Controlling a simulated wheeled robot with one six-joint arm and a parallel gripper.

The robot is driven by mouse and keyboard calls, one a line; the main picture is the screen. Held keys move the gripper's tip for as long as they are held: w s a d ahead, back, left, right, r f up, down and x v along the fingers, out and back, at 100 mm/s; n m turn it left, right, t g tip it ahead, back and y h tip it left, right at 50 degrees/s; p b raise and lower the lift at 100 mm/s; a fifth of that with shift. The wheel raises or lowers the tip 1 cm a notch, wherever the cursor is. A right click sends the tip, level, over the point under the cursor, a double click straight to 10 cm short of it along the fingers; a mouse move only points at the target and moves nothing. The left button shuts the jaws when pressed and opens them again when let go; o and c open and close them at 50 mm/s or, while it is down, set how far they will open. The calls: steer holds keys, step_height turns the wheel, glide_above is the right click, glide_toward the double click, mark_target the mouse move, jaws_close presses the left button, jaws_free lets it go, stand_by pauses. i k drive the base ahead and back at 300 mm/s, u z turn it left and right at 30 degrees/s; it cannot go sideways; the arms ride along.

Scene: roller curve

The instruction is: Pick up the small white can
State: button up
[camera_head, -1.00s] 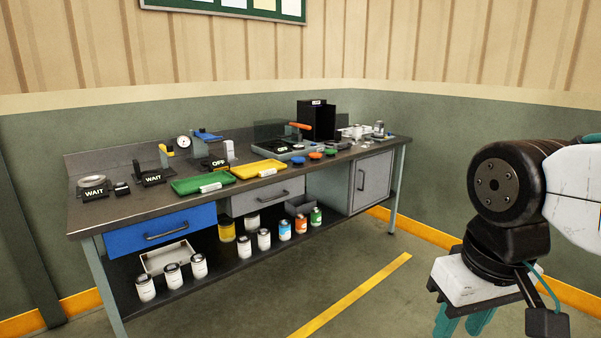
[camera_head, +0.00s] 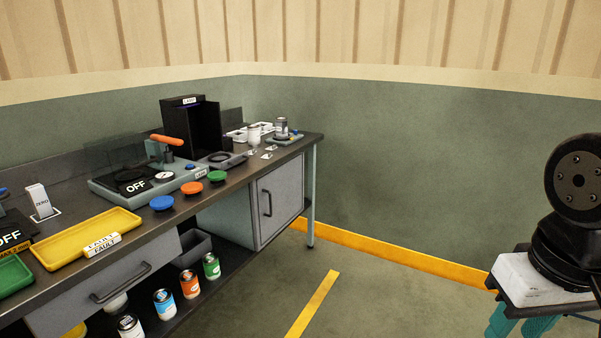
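A small white can (camera_head: 254,134) stands upright at the far right end of the bench top, beside white trays. A grey can with a light label (camera_head: 281,127) stands just right of it on a small device. A white-labelled can (camera_head: 130,326) is on the lower shelf, cut by the bottom edge. I see nothing held in the visible part.
The bench top (camera_head: 228,193) carries yellow (camera_head: 75,235) and green trays, a press with an orange handle (camera_head: 167,140), coloured lids and a black box (camera_head: 190,127). Blue, orange and green cans stand on the shelf below.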

mark_target(254, 139)
steer(key=z, duration=0.25)
steer(key=i, duration=2.15)
steer(key=u, duration=0.65)
steer(key=i, duration=1.7)
steer(key=u, duration=0.8)
steer(key=i, duration=0.3)
